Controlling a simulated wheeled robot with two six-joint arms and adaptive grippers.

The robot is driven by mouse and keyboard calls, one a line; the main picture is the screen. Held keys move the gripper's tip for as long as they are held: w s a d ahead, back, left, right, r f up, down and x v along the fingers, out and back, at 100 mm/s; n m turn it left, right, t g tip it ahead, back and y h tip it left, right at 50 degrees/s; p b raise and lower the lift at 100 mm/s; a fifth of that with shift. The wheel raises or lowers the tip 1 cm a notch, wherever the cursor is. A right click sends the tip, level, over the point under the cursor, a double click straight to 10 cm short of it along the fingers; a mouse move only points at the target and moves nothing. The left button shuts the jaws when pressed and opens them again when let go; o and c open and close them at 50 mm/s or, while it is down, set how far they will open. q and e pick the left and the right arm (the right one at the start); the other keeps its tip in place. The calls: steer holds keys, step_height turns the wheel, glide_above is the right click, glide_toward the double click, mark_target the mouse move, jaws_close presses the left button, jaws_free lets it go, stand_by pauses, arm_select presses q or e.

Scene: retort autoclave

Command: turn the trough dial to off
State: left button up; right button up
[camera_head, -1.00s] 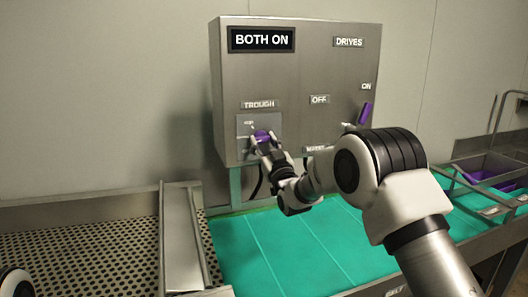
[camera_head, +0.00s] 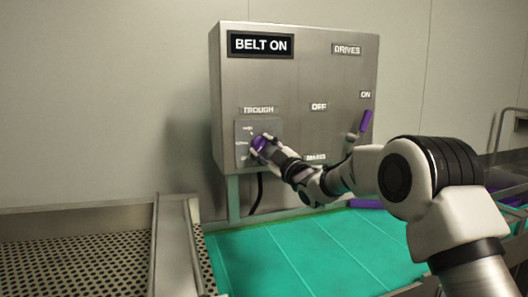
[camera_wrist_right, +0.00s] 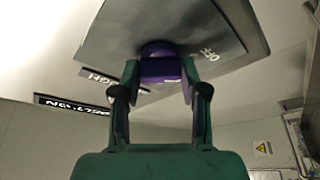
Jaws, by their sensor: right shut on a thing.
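The trough dial (camera_head: 259,143) is a purple knob on a grey plate under the TROUGH label, at the lower left of the steel control box. My right gripper (camera_head: 262,150) is shut on the dial and partly hides it in the head view. In the right wrist view, the purple dial (camera_wrist_right: 162,70) sits between the two fingertips of my right gripper (camera_wrist_right: 160,72), near an OFF mark on the plate. The box's display (camera_head: 261,44) reads BELT ON. My left gripper is not in view.
The control box (camera_head: 300,80) also carries a purple lever (camera_head: 365,122) by the ON label, right of my gripper. A green belt (camera_head: 310,250) runs below the box. A perforated metal tray (camera_head: 80,262) lies to the left.

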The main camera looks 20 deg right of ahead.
steer(key=shift+r, duration=0.15)
steer(key=o, duration=1)
steer(key=shift+o, duration=0.7)
steer(key=shift+w+d+f, duration=0.1)
steer(key=shift+w+f, duration=0.1)
steer(key=shift+w, duration=0.05)
steer(key=shift+s, duration=0.1)
steer(key=v, duration=1.2)
